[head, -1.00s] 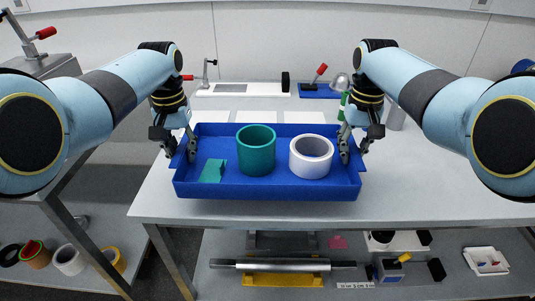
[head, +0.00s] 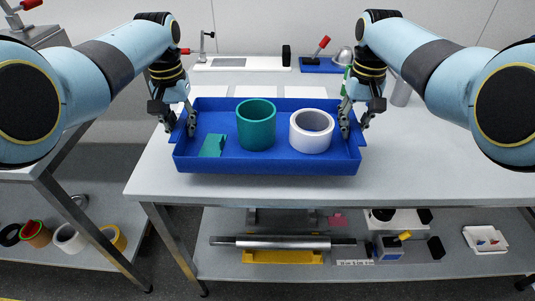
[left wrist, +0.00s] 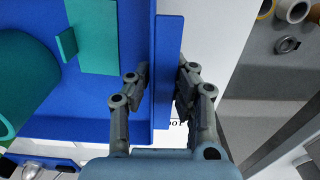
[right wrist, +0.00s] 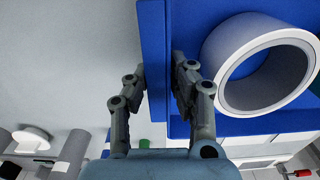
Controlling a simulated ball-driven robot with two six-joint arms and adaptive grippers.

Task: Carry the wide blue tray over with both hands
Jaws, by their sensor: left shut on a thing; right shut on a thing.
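The wide blue tray (head: 265,167) is in the middle of the head view, over the front part of the grey table. My right gripper (head: 354,126) is shut on the right end wall, seen in the right wrist view (right wrist: 153,75). The tray looks level. Whether its underside touches the table is hidden.
The grey table (head: 430,170) is clear to the right of the tray. At the back stand a white fixture (head: 240,64) and a blue-based clamp (head: 322,62). A lower shelf holds a metal roller (head: 283,242) and other parts. A side bench (head: 60,170) stands at left.

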